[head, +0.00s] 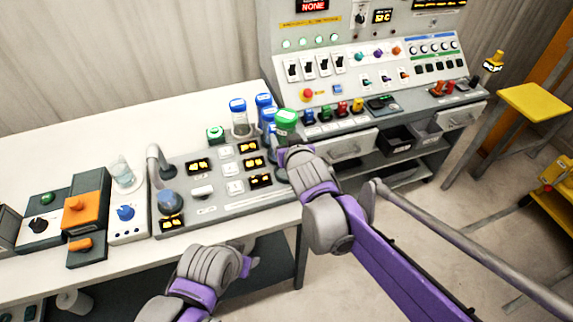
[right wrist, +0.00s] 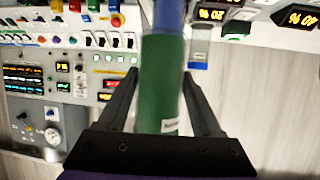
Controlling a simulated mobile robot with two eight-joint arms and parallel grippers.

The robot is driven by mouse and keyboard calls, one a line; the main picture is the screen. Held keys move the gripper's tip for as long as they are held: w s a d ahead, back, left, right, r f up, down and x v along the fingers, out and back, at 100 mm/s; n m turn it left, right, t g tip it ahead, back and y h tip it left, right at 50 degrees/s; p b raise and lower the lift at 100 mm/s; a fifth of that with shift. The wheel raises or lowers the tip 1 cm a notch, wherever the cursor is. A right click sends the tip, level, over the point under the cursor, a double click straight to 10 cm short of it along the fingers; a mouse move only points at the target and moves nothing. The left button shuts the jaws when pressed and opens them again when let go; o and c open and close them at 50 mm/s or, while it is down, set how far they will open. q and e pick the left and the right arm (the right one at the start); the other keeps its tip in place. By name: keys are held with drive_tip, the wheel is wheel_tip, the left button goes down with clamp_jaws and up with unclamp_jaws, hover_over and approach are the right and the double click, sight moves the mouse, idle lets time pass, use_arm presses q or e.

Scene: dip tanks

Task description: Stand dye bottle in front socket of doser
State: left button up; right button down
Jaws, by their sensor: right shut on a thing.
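My right gripper (head: 286,150) is shut on a green dye bottle. The bottle's green cap (head: 287,117) shows above the gripper in the head view, at the right end of the doser (head: 215,205). In the right wrist view the green bottle (right wrist: 160,85) stands between the two fingers (right wrist: 158,100), with part of a white label in sight. Its lower part is hidden in the head view. I cannot tell whether it touches the doser or a socket. My left gripper (head: 245,262) is low at the table's front edge, seen from behind, its fingers unclear.
Several blue-capped bottles (head: 238,105) stand close beside the held bottle at the doser's back right. A green-topped item (head: 215,133) is left of them. A bent grey pipe (head: 155,160) rises at the doser's left. The control console (head: 375,65) stands behind on the right.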

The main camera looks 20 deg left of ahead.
wheel_tip(320, 180, down, 9)
drive_tip(key=shift+r+b, duration=0.15)
drive_tip(key=shift+b, duration=0.3)
drive_tip(key=shift+s+d+f, duration=0.1)
drive_tip(key=shift+s+f, duration=0.05)
drive_tip(key=shift+f, duration=0.15)
drive_tip(key=shift+c, duration=2.1)
unclamp_jaws()
drive_tip(key=o, duration=0.4)
drive_tip(key=shift+w+f, duration=0.1)
drive_tip(key=shift+w, duration=0.1)
drive_tip(key=shift+s, duration=0.1)
